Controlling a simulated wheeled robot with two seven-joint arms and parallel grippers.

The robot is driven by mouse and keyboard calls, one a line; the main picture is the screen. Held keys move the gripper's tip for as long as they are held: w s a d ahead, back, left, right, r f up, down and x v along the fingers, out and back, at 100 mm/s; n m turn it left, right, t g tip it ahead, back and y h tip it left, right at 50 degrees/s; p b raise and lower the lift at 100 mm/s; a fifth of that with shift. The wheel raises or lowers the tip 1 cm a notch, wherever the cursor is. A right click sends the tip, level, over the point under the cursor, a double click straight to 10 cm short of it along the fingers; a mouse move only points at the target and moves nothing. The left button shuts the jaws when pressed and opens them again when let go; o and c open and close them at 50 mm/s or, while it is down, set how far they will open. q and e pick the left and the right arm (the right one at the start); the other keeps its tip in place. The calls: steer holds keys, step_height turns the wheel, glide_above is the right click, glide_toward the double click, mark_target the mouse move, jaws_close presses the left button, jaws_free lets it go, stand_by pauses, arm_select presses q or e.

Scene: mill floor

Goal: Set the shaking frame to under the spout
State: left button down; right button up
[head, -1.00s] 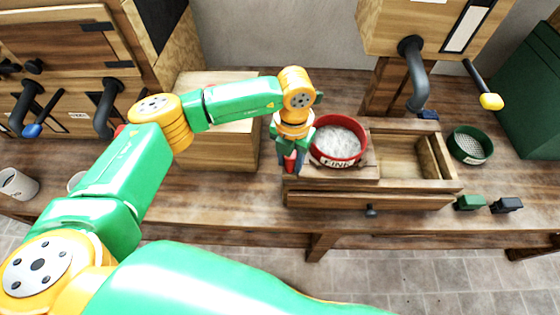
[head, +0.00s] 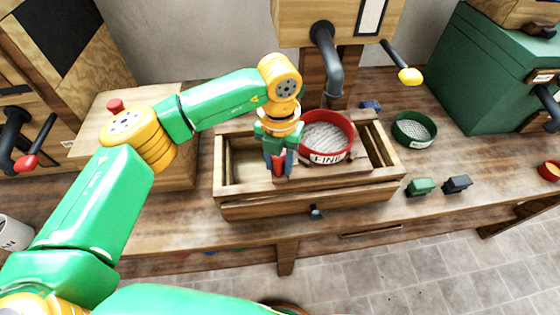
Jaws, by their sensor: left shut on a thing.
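The red sieve (head: 327,131), labelled FINE and with a pale mesh, sits in the shaking frame (head: 322,174), a wooden carriage in a long wooden trough (head: 260,206). The trough shows open room left of the carriage and a smaller gap to its right. The dark bent spout (head: 327,58) hangs from a wooden housing, and its mouth appears above and behind the sieve. My left gripper (head: 279,166) points down at the carriage's front left, beside the sieve, and is shut on the frame. Its fingers partly hide the grip. My right gripper is not in view.
A green sieve (head: 413,130) stands on the bench right of the trough. A green block (head: 421,186) and a dark block (head: 457,184) lie near the front edge. A wooden box (head: 130,130) stands left, and a yellow-tipped lever (head: 409,75) juts out beside the spout.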

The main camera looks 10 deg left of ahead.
arm_select(q)
steer(key=shift+d+r, duration=0.1)
steer(key=c, duration=0.9)
jaws_free()
steer(key=o, duration=0.3)
steer(key=shift+d, duration=0.2)
steer(key=shift+r, duration=0.15)
step_height(320, 180, up, 6)
steer(key=shift+r+b, duration=0.1)
steer(key=shift+b, duration=0.85)
steer(key=shift+r, duration=0.3)
